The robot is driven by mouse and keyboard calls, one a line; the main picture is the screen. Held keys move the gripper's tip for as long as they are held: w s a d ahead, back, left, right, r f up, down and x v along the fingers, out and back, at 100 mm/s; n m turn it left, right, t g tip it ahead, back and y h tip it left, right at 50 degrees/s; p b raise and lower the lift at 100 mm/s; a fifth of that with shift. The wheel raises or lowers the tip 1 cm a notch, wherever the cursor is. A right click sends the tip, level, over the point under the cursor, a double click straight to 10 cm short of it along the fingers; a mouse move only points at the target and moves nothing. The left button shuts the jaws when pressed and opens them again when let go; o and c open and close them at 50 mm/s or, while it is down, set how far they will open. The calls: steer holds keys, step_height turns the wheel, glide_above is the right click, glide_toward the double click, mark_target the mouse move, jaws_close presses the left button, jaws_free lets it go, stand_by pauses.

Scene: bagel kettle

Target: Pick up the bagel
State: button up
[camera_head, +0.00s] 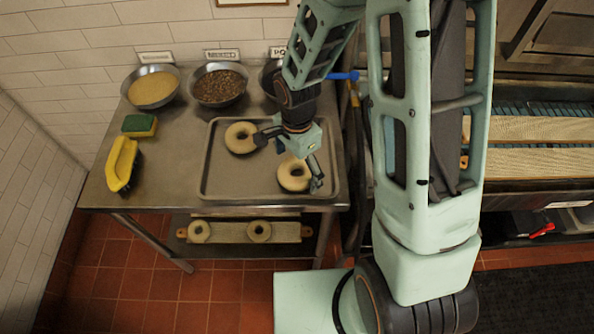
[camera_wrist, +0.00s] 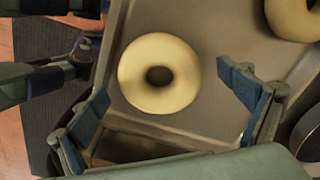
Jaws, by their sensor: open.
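Two pale ring-shaped bagels lie on the metal tray. One bagel (camera_head: 294,175) is near the tray's front right, and another bagel (camera_head: 240,138) is farther back on the left. My gripper (camera_head: 288,160) is over the tray, close to the front right bagel, with its fingers spread. In the wrist view one bagel (camera_wrist: 160,73) lies between and beyond the open fingertips (camera_wrist: 168,88), with a bare gap to both fingers. A second bagel (camera_wrist: 293,18) is partly cut off at the top right. I cannot tell the exact height of the gripper above the tray.
The tray (camera_head: 222,184) rests on a steel table (camera_head: 180,180). Bowls of yellow grain (camera_head: 153,90) and dark seeds (camera_head: 219,87) stand at the back. A yellow brush (camera_head: 121,164) and a sponge (camera_head: 139,125) are at left. More bagels (camera_head: 259,231) lie on a board below.

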steer(key=c, duration=1.3)
steer(key=shift+r, duration=0.15)
